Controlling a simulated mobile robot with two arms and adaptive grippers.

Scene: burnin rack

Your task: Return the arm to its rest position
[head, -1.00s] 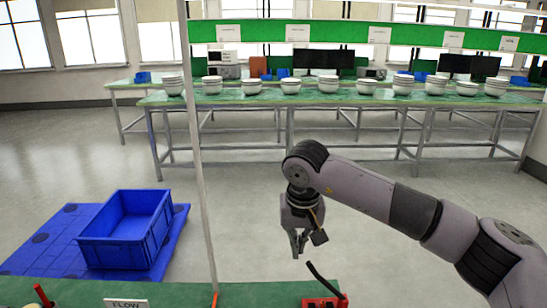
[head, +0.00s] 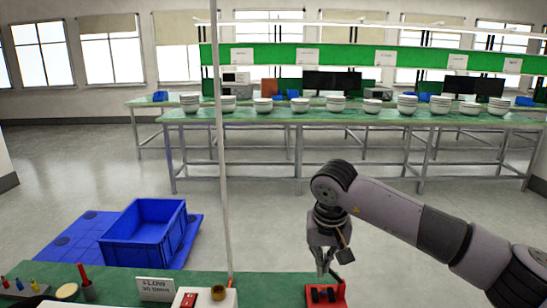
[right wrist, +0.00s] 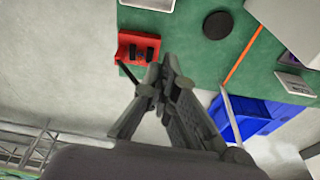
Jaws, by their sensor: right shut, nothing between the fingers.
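My right arm (head: 405,215) comes in from the right in the head view. Its gripper (head: 323,272) hangs pointing down, just above and behind a red block with black parts (head: 326,294) at the front table's edge. In the right wrist view the gripper (right wrist: 168,62) has its fingers together with nothing between them. The red block shows there just left of the fingertips (right wrist: 138,48); I cannot tell whether they touch it. My left gripper is out of view.
The green front table (head: 265,285) holds a FLOW sign (head: 156,288) and small tools. A thin upright post (head: 224,150) stands left of my arm. A blue crate (head: 145,232) sits on a blue mat (head: 60,238). Stacked bowls (head: 336,103) line a far table. Open floor lies between.

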